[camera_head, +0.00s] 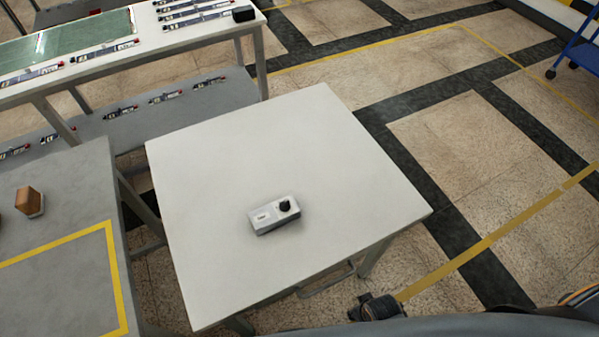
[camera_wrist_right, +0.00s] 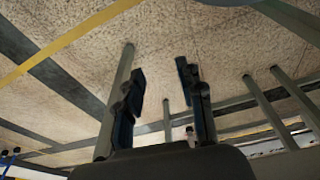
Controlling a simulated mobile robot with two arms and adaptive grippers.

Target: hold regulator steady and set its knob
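The regulator (camera_head: 270,218) is a small pale grey box lying on the white table, right of and below the tabletop's middle. The regulator does not show in that view. Nothing touches the regulator. My left gripper is in neither view.
The white table (camera_head: 230,150) is otherwise bare. A grey bench (camera_head: 60,215) with a yellow-taped outline and a brown block (camera_head: 29,200) adjoins at left. Table legs (camera_wrist_right: 270,110) show near my right gripper.

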